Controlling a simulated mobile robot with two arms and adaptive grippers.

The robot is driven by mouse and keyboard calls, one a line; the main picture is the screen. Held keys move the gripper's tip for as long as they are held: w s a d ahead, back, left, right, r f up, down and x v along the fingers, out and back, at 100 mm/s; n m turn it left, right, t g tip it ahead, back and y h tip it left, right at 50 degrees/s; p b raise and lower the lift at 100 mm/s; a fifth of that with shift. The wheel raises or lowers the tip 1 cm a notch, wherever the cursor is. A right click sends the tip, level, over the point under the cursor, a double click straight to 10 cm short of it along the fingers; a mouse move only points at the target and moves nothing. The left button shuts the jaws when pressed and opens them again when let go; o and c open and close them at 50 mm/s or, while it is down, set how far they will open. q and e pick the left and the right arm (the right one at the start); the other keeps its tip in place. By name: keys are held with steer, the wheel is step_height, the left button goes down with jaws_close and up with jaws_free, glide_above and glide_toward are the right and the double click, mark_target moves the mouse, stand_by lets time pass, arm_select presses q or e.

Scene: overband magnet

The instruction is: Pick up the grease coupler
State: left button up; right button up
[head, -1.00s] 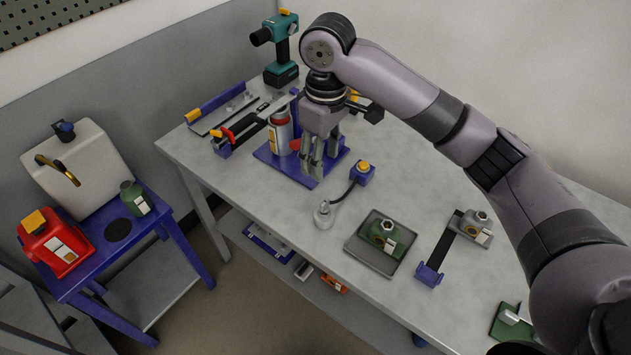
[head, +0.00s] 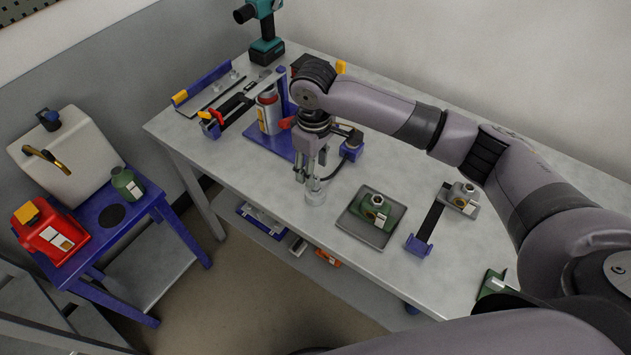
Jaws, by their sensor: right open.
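The grease coupler (head: 316,197) looks to be the small silver-grey round piece standing on the grey workbench, at the end of a short black hose. My right gripper (head: 315,184) points straight down over it, with its fingertips at the coupler's upper part. The gripper is open. The fingers hide the coupler's top, and I cannot tell whether they touch it. My left gripper is not in view.
A blue block (head: 350,151) anchors the hose just right of my gripper. A grey tray (head: 361,228) with a green part lies to the right. Bench top (head: 263,189) left of the coupler is clear.

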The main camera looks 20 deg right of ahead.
steer(key=f, duration=0.2)
steer(key=f+p, duration=0.1)
steer(key=shift+s+d+f, duration=0.1)
steer(key=shift+s+f, duration=0.25)
steer(key=shift+f, duration=0.35)
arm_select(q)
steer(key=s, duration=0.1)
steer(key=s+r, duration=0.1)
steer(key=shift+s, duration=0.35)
arm_select(e)
steer(key=shift+c, duration=0.2)
steer(key=c, duration=0.5)
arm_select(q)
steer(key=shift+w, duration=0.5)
arm_select(e)
jaws_close()
